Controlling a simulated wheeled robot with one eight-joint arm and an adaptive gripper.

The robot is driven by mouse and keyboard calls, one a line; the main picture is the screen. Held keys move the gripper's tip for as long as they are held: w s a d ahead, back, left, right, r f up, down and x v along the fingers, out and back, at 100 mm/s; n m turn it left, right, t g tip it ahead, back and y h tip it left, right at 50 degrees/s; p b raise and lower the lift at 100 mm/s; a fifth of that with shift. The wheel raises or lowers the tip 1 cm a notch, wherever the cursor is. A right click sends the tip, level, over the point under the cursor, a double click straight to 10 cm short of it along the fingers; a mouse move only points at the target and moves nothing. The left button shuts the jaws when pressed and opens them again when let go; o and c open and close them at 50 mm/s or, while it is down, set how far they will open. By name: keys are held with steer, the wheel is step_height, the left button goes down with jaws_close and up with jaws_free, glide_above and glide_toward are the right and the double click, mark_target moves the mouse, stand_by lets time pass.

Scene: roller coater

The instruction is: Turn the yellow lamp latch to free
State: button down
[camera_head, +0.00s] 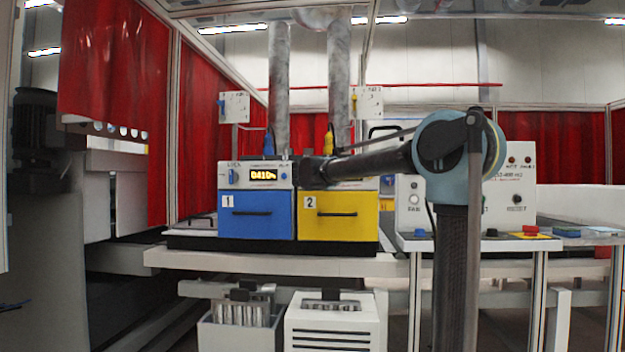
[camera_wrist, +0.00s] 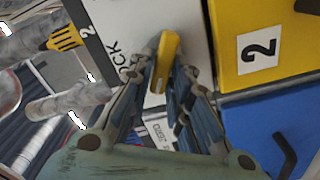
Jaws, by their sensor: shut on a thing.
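The yellow latch (camera_wrist: 165,60) is an elongated lever on the white panel (camera_wrist: 188,22) of the unit marked 2, close to partly covered "LOCK" lettering. My gripper (camera_wrist: 163,74) is shut on it, with one finger on each side. In the head view my gripper (camera_head: 312,168) is at the upper left of the yellow unit 2 (camera_head: 338,228) and hides the latch there. The latch's exact angle is hard to judge.
The blue unit 1 (camera_head: 256,226) stands directly left, with its display and a blue latch (camera_head: 232,176). Yellow (camera_head: 330,142) and blue (camera_head: 268,144) plugs rise behind. A control box (camera_head: 515,198) stands at the right.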

steer(key=n, duration=0.3)
steer(key=f+n, duration=0.1)
steer(key=n, duration=0.2)
steer(key=shift+a, duration=0.2)
stand_by(0.4)
steer(key=c, duration=1.5)
jaws_free()
steer(key=shift+c, duration=0.2)
steer(key=shift+s, duration=0.15)
steer(key=s, duration=1.1)
steer(key=shift+s+a, duration=0.2)
steer(key=shift+s, duration=0.1)
